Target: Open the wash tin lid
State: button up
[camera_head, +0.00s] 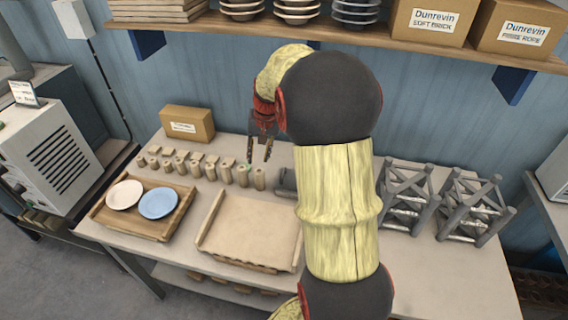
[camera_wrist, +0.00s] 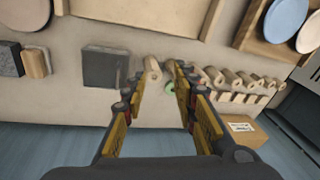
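A dark grey, low box, likely the wash tin (camera_wrist: 104,68), sits on the table to the left of my fingers in the wrist view. In the head view, only its left part shows as a dark grey shape (camera_head: 285,181) beside my arm, which hides the rest. I cannot make out its lid apart from its body. My gripper (camera_head: 258,158) is above the back of the table, pointing down, with its two fingers apart. In the wrist view, my gripper (camera_wrist: 160,72) is open with nothing held between the fingers, and it is apart from the tin.
Several small clay cylinders (camera_head: 227,174) stand in rows left of the tin. A tan tray (camera_head: 250,229) lies in front. A wooden tray (camera_head: 175,229) holds a white plate (camera_head: 125,194) and a blue plate (camera_head: 159,203). A cardboard box (camera_head: 188,125) stands behind. Grey racks (camera_head: 472,207) stand right.

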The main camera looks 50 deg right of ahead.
aim_at(283, 172)
jog(key=s+d+f+m+p, duration=0.25)
jog(key=d+f, duration=0.55)
jog(key=d, duration=0.4)
jog(key=shift+m+y, duration=0.35)
jog(key=shift+y, duration=0.05)
jog(key=x, duration=0.2)
jog(key=b+x, duration=0.1)
jog(key=x, duration=0.5)
jog(key=shift+d+f, duration=0.1)
jog(key=shift+d, duration=0.25)
grip_shut()
